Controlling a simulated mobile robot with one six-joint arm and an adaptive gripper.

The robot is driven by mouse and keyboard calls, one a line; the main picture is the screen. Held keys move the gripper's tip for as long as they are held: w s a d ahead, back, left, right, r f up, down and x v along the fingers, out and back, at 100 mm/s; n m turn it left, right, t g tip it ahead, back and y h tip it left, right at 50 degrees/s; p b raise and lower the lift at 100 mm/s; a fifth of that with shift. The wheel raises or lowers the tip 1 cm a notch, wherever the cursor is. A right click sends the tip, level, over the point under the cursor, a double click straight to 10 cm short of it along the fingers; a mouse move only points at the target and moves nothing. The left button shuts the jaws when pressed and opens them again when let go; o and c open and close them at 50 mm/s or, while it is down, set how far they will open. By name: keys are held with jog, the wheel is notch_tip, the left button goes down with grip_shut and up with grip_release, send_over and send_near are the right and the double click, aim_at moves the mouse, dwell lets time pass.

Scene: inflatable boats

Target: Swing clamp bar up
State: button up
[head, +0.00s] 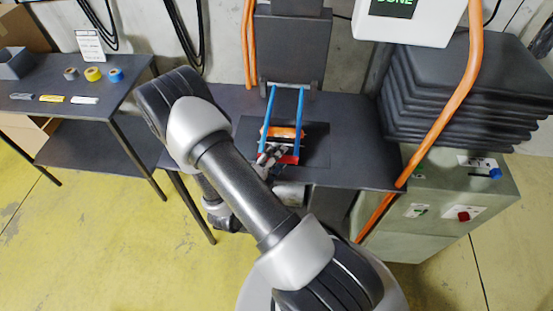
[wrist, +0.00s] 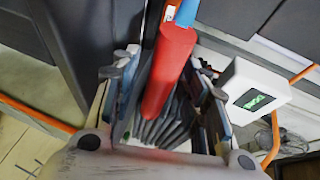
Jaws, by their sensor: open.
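An orange piece (head: 284,132) lies between the arms. My gripper (head: 271,155) is at the red bar, left of its middle. In the wrist view the red bar (wrist: 168,70) runs between the fingers of my open gripper (wrist: 166,85), with a blue end at the top. I cannot tell whether the fingers touch it.
A white box with a green display (head: 406,18) hangs at the upper right; it also shows in the wrist view (wrist: 255,92). Dark folded stacks (head: 450,95) sit on a green cabinet (head: 450,205) at the right. A side table (head: 70,92) with tape rolls stands left. An orange hose (head: 437,130) runs down the right.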

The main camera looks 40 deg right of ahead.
jog(key=shift+d, duration=0.1)
jog(key=shift+c, duration=0.2)
grip_shut()
dwell(0.4)
